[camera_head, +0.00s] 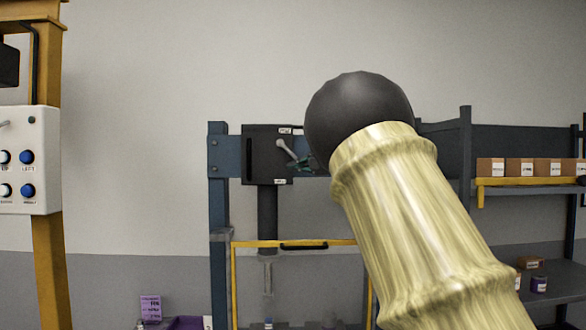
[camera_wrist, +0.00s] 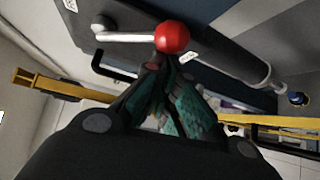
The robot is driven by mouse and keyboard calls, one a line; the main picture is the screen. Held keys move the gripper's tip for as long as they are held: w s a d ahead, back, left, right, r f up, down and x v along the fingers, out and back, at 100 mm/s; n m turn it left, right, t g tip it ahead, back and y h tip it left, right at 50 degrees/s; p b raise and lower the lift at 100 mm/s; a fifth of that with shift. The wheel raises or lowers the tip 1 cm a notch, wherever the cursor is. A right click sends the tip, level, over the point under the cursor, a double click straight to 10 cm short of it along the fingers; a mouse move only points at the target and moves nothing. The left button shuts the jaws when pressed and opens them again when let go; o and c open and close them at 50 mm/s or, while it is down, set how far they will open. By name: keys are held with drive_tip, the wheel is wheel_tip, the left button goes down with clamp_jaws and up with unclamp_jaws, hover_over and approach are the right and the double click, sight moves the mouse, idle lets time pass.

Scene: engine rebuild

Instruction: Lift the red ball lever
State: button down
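The red ball (camera_wrist: 172,37) sits at the end of a pale lever arm (camera_wrist: 128,37) on a dark grey box, in the wrist view. In the head view the lever arm (camera_head: 287,149) slants down to the right across the box face (camera_head: 262,165); the ball is hidden there. My gripper (camera_wrist: 163,66) has teal-padded fingers that come together at the tips just below the ball in the wrist view. I see nothing between the tips; whether they touch the ball is not clear. In the head view my gripper (camera_head: 304,163) shows partly, at the lever's lower end.
A blue-grey frame post (camera_head: 219,210) stands left of the box. A yellow rail (camera_head: 295,243) with a black handle (camera_head: 304,247) runs below it. Shelves with cardboard boxes (camera_head: 520,167) are at the right. A control panel (camera_head: 28,160) on a yellow post is at the far left.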

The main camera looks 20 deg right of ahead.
drive_tip(key=shift+s+d+r, duration=0.15)
drive_tip(key=shift+d+r, duration=0.45)
drive_tip(key=shift+r, duration=0.1)
drive_tip(key=shift+s+d+r, duration=0.15)
drive_tip(key=shift+d+r, duration=0.45)
drive_tip(key=shift+r, duration=0.15)
wheel_tip(320, 180, down, 3)
drive_tip(key=s+a+b, duration=0.1)
drive_tip(key=a+b, duration=0.2)
drive_tip(key=s+d+r+b, duration=0.2)
drive_tip(key=s+r, duration=0.3)
drive_tip(key=s, duration=0.3)
drive_tip(key=shift+d+r+b, duration=0.2)
drive_tip(key=shift+r+b, duration=0.15)
drive_tip(key=shift+b, duration=0.3)
drive_tip(key=shift+f, duration=0.1)
